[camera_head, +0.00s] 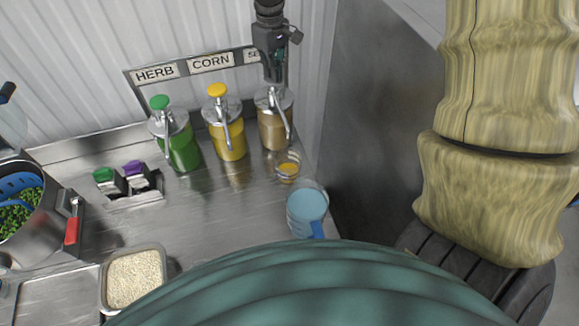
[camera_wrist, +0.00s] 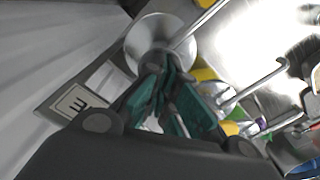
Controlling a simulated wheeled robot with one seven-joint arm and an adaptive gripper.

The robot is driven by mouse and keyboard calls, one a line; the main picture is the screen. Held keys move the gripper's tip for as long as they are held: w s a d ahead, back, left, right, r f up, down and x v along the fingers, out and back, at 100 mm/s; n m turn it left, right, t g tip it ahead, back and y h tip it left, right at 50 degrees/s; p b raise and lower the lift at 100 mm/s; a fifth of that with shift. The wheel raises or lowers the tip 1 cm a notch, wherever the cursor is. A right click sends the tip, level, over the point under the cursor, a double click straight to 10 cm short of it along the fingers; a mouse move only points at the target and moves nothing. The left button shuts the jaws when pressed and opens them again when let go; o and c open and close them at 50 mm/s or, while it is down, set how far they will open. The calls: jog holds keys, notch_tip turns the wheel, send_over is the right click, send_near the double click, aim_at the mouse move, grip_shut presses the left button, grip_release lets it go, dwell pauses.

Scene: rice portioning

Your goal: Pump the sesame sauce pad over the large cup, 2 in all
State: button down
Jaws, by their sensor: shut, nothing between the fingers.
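The sesame dispenser (camera_head: 274,132) is a clear jar of tan sauce with a metal lid and spout, rightmost of three. My gripper (camera_head: 275,80) is shut directly above its lid, hiding the pump pad; contact with the pad cannot be told. In the wrist view my gripper's green fingertips (camera_wrist: 175,100) are closed together in front of the round metal lid (camera_wrist: 150,35). A small clear cup (camera_head: 288,168) holding yellow-orange contents stands in front of the dispenser, near its spout. A larger blue cup with a handle (camera_head: 307,208) stands nearer. Which is the task's large cup is unclear.
The corn dispenser (camera_head: 229,140) and herb dispenser (camera_head: 181,145) stand to the left. A caddy (camera_head: 130,185) with green and purple tops, a rice container (camera_head: 134,278) and a metal pot (camera_head: 45,220) are farther left. A grey wall (camera_head: 375,130) bounds the counter's right side.

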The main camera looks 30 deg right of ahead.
jog(key=shift+s+f+b, duration=0.1)
jog(key=shift+f+b, duration=0.25)
jog(key=shift+f, duration=0.7)
jog(key=shift+r, duration=0.1)
jog(key=shift+r+p, duration=1.25)
jog(key=shift+r, duration=0.8)
jog(key=shift+f, duration=0.25)
jog(key=shift+f, duration=0.35)
